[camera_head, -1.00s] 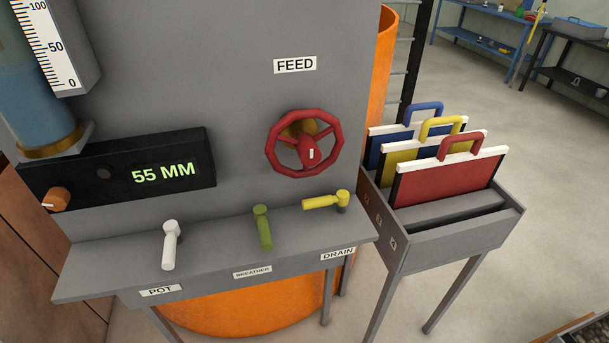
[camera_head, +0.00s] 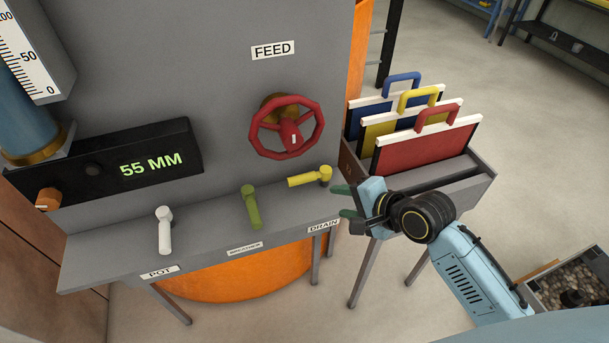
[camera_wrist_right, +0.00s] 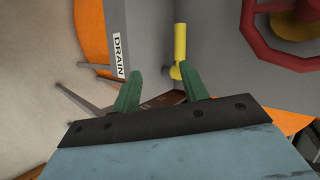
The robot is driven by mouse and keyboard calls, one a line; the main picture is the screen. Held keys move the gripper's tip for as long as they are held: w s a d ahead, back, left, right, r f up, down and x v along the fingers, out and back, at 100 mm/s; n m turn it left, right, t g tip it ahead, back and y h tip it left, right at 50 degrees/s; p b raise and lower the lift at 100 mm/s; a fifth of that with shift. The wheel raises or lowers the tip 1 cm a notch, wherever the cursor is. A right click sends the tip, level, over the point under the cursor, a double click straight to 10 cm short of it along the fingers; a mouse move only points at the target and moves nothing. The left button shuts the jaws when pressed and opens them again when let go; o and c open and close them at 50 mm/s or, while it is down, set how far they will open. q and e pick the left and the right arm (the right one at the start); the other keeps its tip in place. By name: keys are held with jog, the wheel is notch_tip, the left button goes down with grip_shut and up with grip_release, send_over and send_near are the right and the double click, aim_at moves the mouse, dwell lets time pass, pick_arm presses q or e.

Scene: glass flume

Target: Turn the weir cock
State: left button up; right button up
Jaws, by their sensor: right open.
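Three cock levers stand on the grey shelf (camera_head: 100,252): a white one (camera_head: 165,232) over POT, a green one (camera_head: 251,208) over BREATHER, and a yellow one (camera_head: 304,179) over DRAIN. No label reading weir shows. The white and green handles point toward the shelf front; the yellow handle points left along the shelf. My right gripper (camera_head: 345,202) is open and empty, just right of the yellow lever. In the right wrist view the yellow lever (camera_wrist_right: 180,42) lies just beyond the green fingertips (camera_wrist_right: 160,72), apart from them. My left gripper is out of view.
A red FEED handwheel (camera_head: 287,128) is on the panel above the yellow lever. A rack (camera_head: 465,195) with blue, yellow and red-handled plates stands beside my right gripper. A display (camera_head: 105,165) reads 55 MM.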

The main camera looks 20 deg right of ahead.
aim_at(302, 180)
jog(key=w+a+f, duration=0.1)
jog(key=w, duration=0.3)
jog(key=w+a+f+m+b, duration=0.1)
jog(key=w+a, duration=0.1)
jog(key=w, duration=0.1)
jog(key=w+a+f+m, duration=0.1)
jog(key=w+a+f, duration=0.1)
jog(key=w, duration=0.2)
jog(key=shift+w+a+f+t+y+b, duration=0.1)
jog(key=shift+w+a+t+y+b, duration=0.1)
jog(key=shift+w+t+y+b, duration=0.15)
grip_shut()
